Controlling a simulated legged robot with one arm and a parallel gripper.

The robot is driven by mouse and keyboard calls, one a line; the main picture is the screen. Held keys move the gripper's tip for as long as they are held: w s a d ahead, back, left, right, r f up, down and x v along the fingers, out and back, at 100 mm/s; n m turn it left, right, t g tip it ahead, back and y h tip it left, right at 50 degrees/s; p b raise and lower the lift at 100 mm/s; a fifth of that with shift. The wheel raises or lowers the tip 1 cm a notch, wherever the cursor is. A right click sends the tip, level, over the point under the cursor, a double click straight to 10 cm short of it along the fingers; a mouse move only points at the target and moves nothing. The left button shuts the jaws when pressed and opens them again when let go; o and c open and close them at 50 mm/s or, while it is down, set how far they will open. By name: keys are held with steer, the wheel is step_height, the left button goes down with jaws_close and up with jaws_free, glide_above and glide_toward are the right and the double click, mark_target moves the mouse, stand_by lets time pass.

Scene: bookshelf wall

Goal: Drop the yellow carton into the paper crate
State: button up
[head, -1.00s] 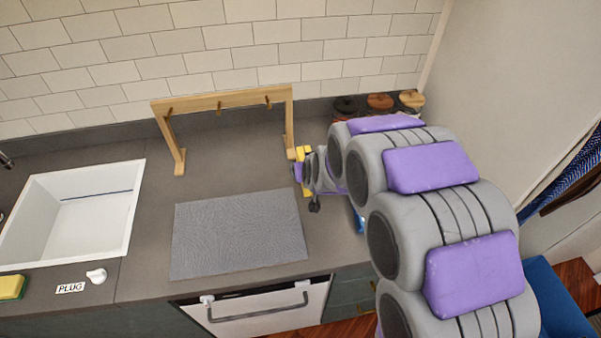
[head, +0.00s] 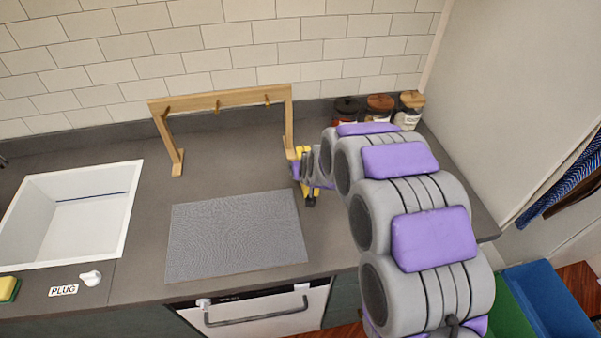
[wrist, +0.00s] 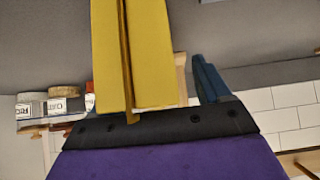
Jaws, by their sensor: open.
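The yellow carton (head: 305,152) stands on the grey counter near the right leg of a wooden rack, partly hidden by my gripper (head: 304,176). In the wrist view the carton (wrist: 150,55) is large and close, directly in front of the gripper's dark edge. A dark blue finger (wrist: 208,80) shows to its right, apart from it; the other finger cannot be made out. My gripper is open at the carton. A blue crate (head: 548,300) and a green crate (head: 508,315) stand low at the right; I cannot read which is for paper.
The wooden rack (head: 220,99) stands behind the carton. Lidded jars (head: 380,108) stand at the back right corner. A grey mat (head: 236,236) and a white sink (head: 75,215) lie to the left. A wall closes the right side.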

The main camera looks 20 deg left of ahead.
steer(key=shift+d+r, duration=0.1)
steer(key=shift+d, duration=0.45)
steer(key=c, duration=0.3)
steer(key=shift+a, duration=0.55)
steer(key=c, duration=0.9)
steer(key=shift+d, duration=0.25)
